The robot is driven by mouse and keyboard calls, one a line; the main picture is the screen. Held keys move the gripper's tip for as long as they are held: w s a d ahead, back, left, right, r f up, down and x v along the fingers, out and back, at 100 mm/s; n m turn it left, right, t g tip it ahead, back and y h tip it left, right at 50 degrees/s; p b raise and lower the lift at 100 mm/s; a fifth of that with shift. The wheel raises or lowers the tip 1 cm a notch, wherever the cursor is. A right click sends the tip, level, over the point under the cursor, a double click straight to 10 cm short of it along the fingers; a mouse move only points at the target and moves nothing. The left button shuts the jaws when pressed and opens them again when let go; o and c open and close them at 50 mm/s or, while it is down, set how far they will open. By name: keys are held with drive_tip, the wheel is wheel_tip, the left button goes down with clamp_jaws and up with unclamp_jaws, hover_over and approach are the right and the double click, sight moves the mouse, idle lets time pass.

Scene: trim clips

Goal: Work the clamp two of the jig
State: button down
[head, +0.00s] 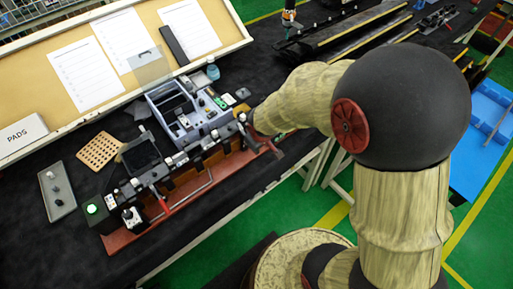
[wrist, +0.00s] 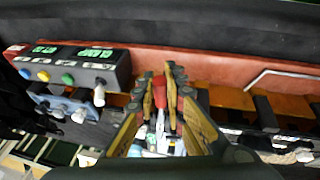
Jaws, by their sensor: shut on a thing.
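The jig is a long assembly on a red base (head: 180,205) along the front of the dark bench. Several clamps (head: 178,160) stand in a row on it; I cannot read which is clamp two. In the head view my arm reaches the jig's right end and hides most of my gripper. In the wrist view my gripper (wrist: 166,97) has its two yellow-sided fingers close together around a narrow red piece (wrist: 160,110), which looks like a clamp handle. The fingers hide most of that clamp. The jig's red base (wrist: 220,67) runs behind the fingertips.
A grey box (wrist: 80,68) with green displays and coloured buttons stands left of my fingers in the wrist view. A bent metal rod (wrist: 275,75) is to the right. A grey parts tray (head: 190,110) and a perforated tan block (head: 98,151) lie behind the jig.

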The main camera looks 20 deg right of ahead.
drive_tip(key=shift+w+f+m+t+y+b, duration=0.15)
drive_tip(key=shift+f+t+y+b, duration=0.25)
drive_tip(key=shift+f+t+b, duration=1.15)
drive_tip(key=shift+f+m+t+y+b, duration=0.15)
drive_tip(key=shift+f+t+y+b, duration=0.45)
drive_tip(key=shift+t+b, duration=1)
drive_tip(key=shift+f+g+b, duration=0.15)
drive_tip(key=shift+g+b, duration=0.1)
drive_tip(key=shift+b, duration=0.1)
drive_tip(key=c, duration=2)
unclamp_jaws()
drive_tip(key=shift+o, duration=0.6)
drive_tip(key=a+v, duration=0.1)
drive_tip(key=v, duration=1)
drive_tip(key=shift+s+d+r, duration=0.3)
drive_tip(key=shift+s+d, duration=0.05)
